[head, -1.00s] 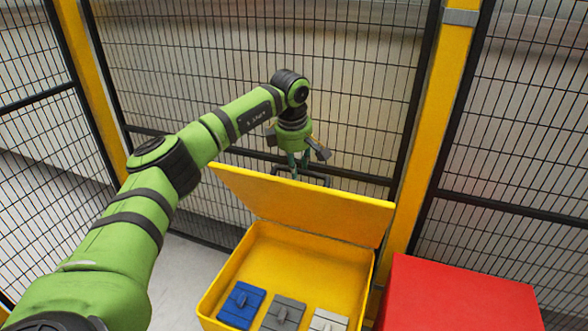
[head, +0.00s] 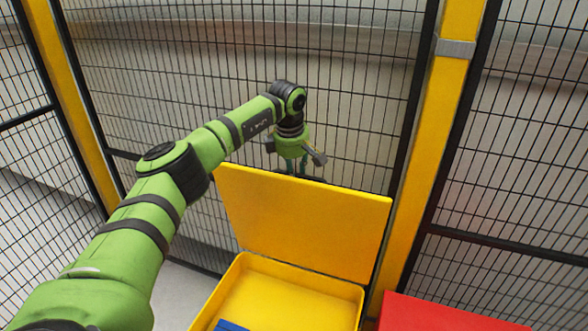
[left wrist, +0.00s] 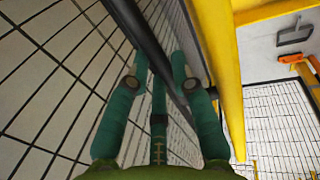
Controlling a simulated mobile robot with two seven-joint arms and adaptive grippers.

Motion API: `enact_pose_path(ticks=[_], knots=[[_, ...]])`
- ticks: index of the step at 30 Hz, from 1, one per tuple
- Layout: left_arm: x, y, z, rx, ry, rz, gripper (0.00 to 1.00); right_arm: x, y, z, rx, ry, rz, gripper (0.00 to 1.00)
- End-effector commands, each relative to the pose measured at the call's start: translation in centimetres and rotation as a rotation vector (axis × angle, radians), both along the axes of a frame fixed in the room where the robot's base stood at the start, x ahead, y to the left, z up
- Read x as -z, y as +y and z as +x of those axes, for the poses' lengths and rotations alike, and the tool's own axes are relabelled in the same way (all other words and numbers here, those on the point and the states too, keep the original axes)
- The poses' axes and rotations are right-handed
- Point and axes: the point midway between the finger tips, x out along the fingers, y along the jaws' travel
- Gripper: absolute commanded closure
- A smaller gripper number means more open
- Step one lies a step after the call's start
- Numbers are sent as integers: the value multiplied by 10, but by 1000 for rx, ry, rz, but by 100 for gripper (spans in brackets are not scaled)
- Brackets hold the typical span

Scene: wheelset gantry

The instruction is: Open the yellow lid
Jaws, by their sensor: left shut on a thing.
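The yellow lid (head: 300,222) stands steeply raised at the back of the yellow box (head: 300,290) in the head view. The box is open and its inside shows. My left gripper (head: 298,168) is behind the lid's top edge, its fingertips partly hidden by it. It is shut on the lid's dark handle (head: 316,179), of which only a little shows. In the left wrist view the fingers (left wrist: 160,85) point away, with the lid as a yellow strip (left wrist: 223,70) on their right. My right gripper is not in view.
A black wire-mesh fence (head: 250,60) with a yellow post (head: 440,100) stands close behind the lid and gripper. A blue item (head: 230,326) lies in the box. A red box (head: 440,313) stands to the right.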

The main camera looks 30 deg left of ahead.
Motion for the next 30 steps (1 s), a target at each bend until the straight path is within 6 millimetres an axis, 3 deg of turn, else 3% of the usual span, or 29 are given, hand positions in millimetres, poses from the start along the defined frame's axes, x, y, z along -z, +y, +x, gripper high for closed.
enact_pose_path(ticks=[1,3,4,5,17,20,30], knots=[[15,-5,-4,9,30,-1,100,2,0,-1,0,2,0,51],[15,-5,-4,10,30,-1,100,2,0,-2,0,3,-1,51],[15,-5,-4,10,30,-1,64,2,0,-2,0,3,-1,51],[15,-4,-5,10,30,0,52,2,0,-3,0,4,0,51],[5,-2,-4,4,20,0,51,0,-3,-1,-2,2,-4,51],[-7,-3,-5,5,18,1,51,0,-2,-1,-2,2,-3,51],[-75,-7,-17,6,20,0,51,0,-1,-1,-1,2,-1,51]])
